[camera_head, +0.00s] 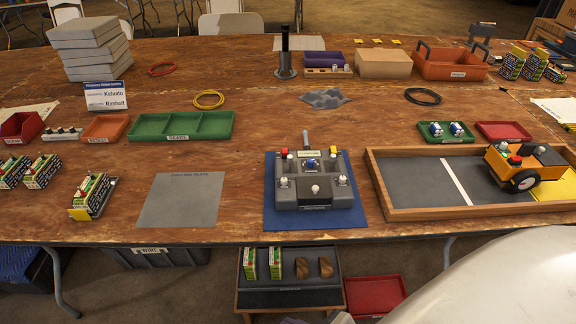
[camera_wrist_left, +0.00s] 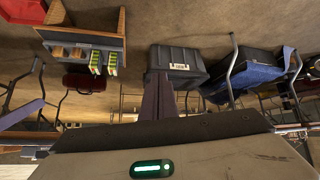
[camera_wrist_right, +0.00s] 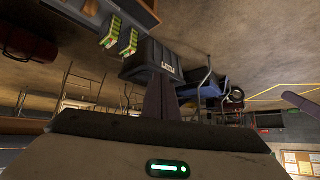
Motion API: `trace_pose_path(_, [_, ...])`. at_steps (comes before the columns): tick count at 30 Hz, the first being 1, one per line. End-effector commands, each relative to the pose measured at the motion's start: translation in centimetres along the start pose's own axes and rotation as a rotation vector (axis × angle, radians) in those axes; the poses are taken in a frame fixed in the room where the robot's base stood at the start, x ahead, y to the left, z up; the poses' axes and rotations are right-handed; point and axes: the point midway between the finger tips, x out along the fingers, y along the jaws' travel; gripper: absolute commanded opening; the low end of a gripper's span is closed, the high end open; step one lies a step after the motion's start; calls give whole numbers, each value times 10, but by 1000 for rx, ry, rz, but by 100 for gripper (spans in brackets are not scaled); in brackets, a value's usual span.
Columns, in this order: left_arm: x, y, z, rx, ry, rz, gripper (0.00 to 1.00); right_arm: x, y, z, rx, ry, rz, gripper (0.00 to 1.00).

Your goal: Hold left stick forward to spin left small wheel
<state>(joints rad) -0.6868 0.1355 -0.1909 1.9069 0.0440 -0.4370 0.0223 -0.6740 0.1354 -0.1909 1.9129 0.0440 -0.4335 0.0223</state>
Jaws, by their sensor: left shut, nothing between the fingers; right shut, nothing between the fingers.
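A grey controller (camera_head: 314,192) sits on a blue mat (camera_head: 270,212) at the table's front middle. It carries a left stick (camera_head: 284,181), a right stick (camera_head: 343,180) and a pale knob (camera_head: 315,190) at its front middle. An orange wheeled vehicle (camera_head: 545,160) stands at the right end of a wooden-framed tray, with one dark wheel (camera_head: 524,180) facing me; its other wheels are mostly hidden. My left gripper (camera_wrist_left: 158,97) is shut and empty in the left wrist view. My right gripper (camera_wrist_right: 160,97) is shut and empty in the right wrist view. Neither shows in the head view.
The wooden-framed tray (camera_head: 420,213) lies right of the controller. A grey plate (camera_head: 180,200) and a green tray (camera_head: 180,138) lie to its left. A low shelf (camera_head: 290,298) with small boxes is below the table edge. Both wrist views show a dark bin (camera_wrist_left: 178,62) (camera_wrist_right: 150,62).

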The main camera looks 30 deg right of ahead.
Motion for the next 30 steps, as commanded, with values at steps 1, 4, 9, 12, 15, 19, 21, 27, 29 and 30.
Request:
trace_pose_path(1, [1, 0, -3, 1, 6, 0, 0, -1, 0, 2, 1, -4, 0, 0])
trace_pose_path(4, [2, -1, -6, 2, 14, -1, 0, -2, 4, 9, 24, -22, 4, 0])
trace_pose_path(9, [10, -1, 1, 4, 14, 0, 0, -4, 56, -36, 303, 14, 46, 0])
trace_pose_path(12, [15, -1, 6, 7, 9, 1, 0, -16, 88, -72, 535, 47, 46, 0])
trace_pose_path(15, [19, 0, 9, 10, 9, 4, 0, -32, 108, -105, 732, 75, 20, 0])
trace_pose_path(19, [21, 4, 11, 12, 12, 10, 0, -56, 122, -140, 922, 102, -31, 0])
trace_pose_path(21, [20, 6, 9, 13, 14, 14, 0, -67, 129, -155, 1017, 126, -61, 0])
trace_pose_path(27, [18, 7, 8, 12, 11, 15, 0, -83, 176, -196, 1312, 321, -158, 0])
trace_pose_path(29, [18, 7, 9, 11, 11, 15, 0, -90, 189, -206, 1384, 374, -188, 0])
trace_pose_path(30, [18, 7, 9, 11, 11, 15, 0, -94, 198, -212, 1430, 407, -208, 0])
